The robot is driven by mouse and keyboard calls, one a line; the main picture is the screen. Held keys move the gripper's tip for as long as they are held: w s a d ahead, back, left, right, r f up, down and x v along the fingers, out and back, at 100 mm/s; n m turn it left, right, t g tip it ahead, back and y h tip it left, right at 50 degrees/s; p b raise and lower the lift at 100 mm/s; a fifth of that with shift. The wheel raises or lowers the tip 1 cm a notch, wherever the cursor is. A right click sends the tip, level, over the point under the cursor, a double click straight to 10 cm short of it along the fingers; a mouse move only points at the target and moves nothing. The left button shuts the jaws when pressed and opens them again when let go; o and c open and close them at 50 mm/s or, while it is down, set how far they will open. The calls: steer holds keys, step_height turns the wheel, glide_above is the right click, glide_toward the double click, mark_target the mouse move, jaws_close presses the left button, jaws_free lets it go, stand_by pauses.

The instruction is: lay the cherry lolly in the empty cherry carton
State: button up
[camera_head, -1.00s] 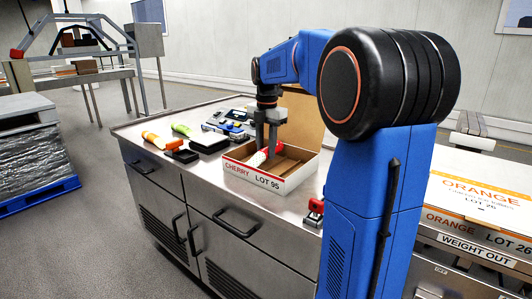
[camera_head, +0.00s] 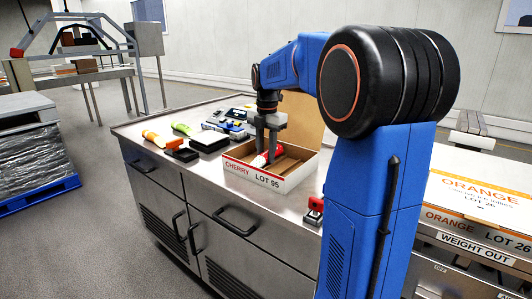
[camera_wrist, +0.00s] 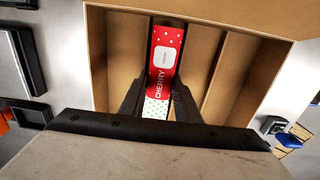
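The cherry lolly (camera_wrist: 165,62) has a red wrapper with white dots and "CHERRY" lettering, and a white part with coloured dots nearest my wrist. My gripper (camera_head: 266,150) points down into the cherry carton (camera_head: 281,182), its fingers on either side of the lolly and shut on it. The lolly also shows in the head view (camera_head: 276,152), partly behind a finger. In the wrist view it lines up with the carton's lengthwise dividers. I cannot tell whether it touches the carton floor. The carton is open, marked "CHERRY LOT 95", with no other lolly visible inside.
Left of the carton lie a black tray (camera_head: 209,142), an orange-and-white item (camera_head: 153,137) and a green item (camera_head: 182,128). An orange carton (camera_head: 480,190) is far right. Some bare steel counter lies left of the carton.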

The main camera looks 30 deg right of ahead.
mark_target(267, 153)
steer(key=shift+o, duration=1.1)
steer(key=shift+s+f, duration=0.1)
steer(key=shift+f, duration=0.3)
step_height(267, 153, up, 14)
steer(key=shift+f, duration=0.25)
